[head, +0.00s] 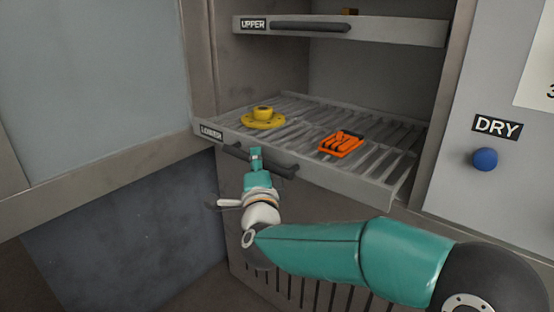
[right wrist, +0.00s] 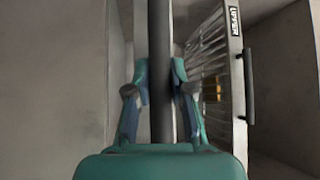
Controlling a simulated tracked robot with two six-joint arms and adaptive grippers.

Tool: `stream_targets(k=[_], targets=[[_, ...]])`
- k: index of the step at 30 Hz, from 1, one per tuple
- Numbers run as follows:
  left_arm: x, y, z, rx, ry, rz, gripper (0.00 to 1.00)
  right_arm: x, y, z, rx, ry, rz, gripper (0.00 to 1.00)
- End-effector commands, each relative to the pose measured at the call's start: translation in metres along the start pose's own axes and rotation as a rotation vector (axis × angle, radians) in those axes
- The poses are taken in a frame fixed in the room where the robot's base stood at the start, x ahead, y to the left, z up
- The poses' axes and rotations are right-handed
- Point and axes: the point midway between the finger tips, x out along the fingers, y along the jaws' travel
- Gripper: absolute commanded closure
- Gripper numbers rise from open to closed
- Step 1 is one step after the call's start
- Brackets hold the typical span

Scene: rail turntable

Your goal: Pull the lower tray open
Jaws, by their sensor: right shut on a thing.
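The lower tray (head: 345,190) is a grey slatted shelf labelled LOWER. Its front stands out forward of the cabinet frame. A dark bar handle (head: 286,170) runs along its front, and in the right wrist view the bar (right wrist: 161,30) passes between my fingers. My right gripper (head: 256,154) is shut on this handle near its middle; the fingers also show in the right wrist view (right wrist: 160,82). A yellow flanged part (head: 263,118) and an orange slotted part (head: 341,142) lie on the tray. My left gripper is not in view.
The upper tray (head: 400,32), with its own dark handle (head: 310,27), sits above. A panel with a DRY label (head: 497,127) and blue knob (head: 485,159) is at right. A large pale door panel (head: 90,80) stands at left. A vented lower front is beneath the tray.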

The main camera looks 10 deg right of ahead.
Motion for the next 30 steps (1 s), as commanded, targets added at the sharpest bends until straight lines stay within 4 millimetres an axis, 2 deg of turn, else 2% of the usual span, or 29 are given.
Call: stream_targets(k=[1, 3, 12, 18, 29, 30], targets=[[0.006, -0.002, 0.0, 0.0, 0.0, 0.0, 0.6, -0.011, 0.004, 0.013, 0.0, -0.006, 0.008, 1.0], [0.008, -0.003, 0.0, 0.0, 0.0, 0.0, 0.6, -0.022, 0.001, 0.024, -0.001, -0.007, 0.009, 1.0], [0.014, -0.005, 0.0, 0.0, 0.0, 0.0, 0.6, -0.055, -0.01, 0.057, -0.002, -0.004, 0.011, 1.0], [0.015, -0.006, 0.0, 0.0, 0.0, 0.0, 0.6, -0.062, -0.012, 0.065, -0.001, -0.003, 0.013, 1.0], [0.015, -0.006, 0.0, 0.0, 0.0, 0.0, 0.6, -0.063, -0.012, 0.065, -0.001, -0.002, 0.014, 1.0], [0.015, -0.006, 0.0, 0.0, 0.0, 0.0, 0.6, -0.063, -0.012, 0.066, -0.001, -0.002, 0.014, 0.74]])
